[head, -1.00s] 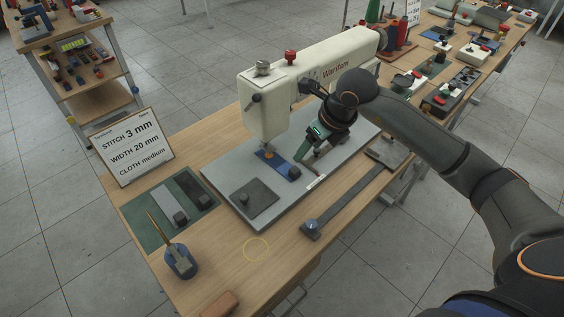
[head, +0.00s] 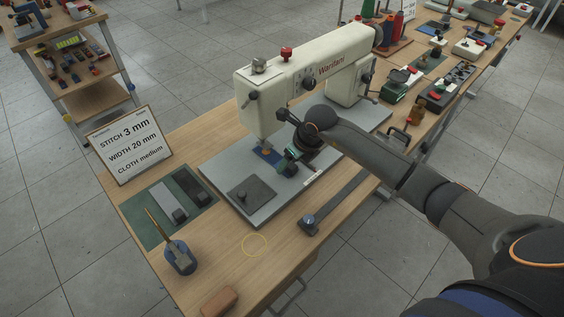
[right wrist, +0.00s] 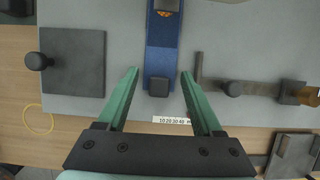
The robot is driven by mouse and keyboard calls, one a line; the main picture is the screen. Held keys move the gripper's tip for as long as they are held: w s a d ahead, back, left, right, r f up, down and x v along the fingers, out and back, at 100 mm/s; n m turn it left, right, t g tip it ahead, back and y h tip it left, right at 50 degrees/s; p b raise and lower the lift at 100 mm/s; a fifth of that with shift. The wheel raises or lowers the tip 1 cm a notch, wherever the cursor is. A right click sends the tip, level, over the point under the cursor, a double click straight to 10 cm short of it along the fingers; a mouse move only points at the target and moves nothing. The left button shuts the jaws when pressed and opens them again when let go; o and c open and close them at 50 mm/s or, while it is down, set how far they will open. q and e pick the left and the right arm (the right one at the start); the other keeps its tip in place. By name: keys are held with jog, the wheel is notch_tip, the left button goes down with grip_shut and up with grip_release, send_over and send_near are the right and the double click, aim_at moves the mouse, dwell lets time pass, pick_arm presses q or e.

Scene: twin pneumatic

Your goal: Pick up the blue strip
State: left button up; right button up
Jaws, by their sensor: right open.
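The blue strip (head: 265,153) lies on the grey bed of the sewing machine (head: 295,78), under its head; the presser part covers its far end. In the right wrist view, the strip (right wrist: 161,60) runs down the middle, with a dark knob (right wrist: 158,87) on its near end. My right gripper (right wrist: 159,73) is open and empty, its green fingers on either side of the strip and knob in that view. In the head view, my right gripper (head: 284,168) is over the strip's near end and partly hides it. My left gripper is not in view.
A dark square plate with a knob (head: 252,194) lies left of the strip. A dark guide bar (head: 338,200) lies to the right. Grey and black strips rest on a green mat (head: 150,232). A sign (head: 130,144) stands at the back left.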

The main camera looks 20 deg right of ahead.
jog(key=shift+f, duration=0.1)
jog(key=shift+c, duration=0.2)
grip_shut()
dwell(0.4)
